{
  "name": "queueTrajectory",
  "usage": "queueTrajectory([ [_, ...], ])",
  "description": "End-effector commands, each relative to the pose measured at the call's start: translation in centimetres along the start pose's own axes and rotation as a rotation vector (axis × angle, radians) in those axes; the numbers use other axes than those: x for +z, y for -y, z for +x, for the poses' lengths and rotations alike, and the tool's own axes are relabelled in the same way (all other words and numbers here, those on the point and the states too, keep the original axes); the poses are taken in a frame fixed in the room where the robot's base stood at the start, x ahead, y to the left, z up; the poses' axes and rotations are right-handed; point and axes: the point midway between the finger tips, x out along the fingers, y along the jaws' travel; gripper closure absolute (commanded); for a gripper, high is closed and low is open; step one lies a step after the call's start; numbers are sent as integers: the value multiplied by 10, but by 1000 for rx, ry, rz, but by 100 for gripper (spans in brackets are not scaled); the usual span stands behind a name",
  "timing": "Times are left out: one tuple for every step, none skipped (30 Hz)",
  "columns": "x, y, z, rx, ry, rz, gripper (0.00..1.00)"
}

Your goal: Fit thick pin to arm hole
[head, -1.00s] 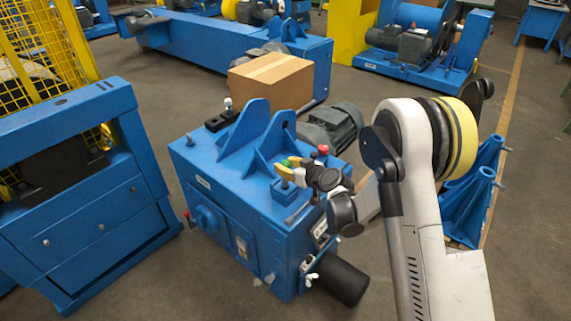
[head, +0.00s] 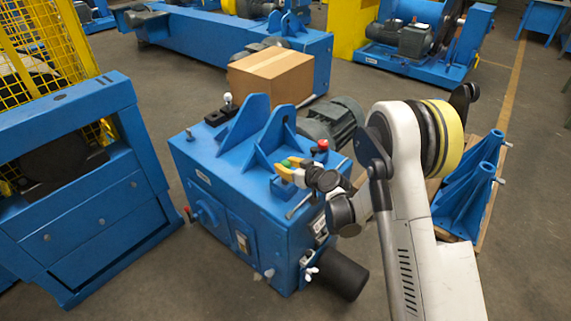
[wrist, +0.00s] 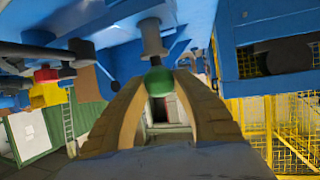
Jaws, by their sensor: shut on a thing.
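My gripper (head: 284,170) is shut on a green-knobbed pin, with its two yellow fingers on either side of the green knob (head: 287,163). In the wrist view, the green knob (wrist: 158,80) sits between my fingertips (wrist: 158,88). A thick grey metal shank (wrist: 151,38) extends from the knob toward the blue machine. The gripper is above the right part of the blue machine's top (head: 232,178), beside its upright blue plates (head: 248,122). I cannot tell whether the shank's end is in a hole. I cannot make out the arm hole.
A red knob (head: 322,145) stands close to the right of my gripper. A white-knobbed pin (head: 228,98) stands on a black block at the back left. A grey motor (head: 332,122) and a cardboard box (head: 271,77) are behind. Open floor (head: 140,275) lies in front.

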Motion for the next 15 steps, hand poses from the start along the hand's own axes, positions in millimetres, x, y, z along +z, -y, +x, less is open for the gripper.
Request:
queueTrajectory([
  [1,0,0,0,0,0,100],
  [2,0,1,0,0,0,100],
  [3,0,1,0,0,0,100],
  [4,0,2,0,0,0,100],
  [4,0,2,0,0,0,100],
  [5,0,2,0,0,0,100],
  [6,0,2,0,0,0,100],
  [7,0,3,0,0,0,100],
  [8,0,3,0,0,0,100],
  [8,0,3,0,0,0,100],
  [9,0,4,0,0,0,100],
  [10,0,4,0,0,0,100],
  [10,0,4,0,0,0,100],
  [11,0,4,0,0,0,100],
  [12,0,5,0,0,0,100],
])
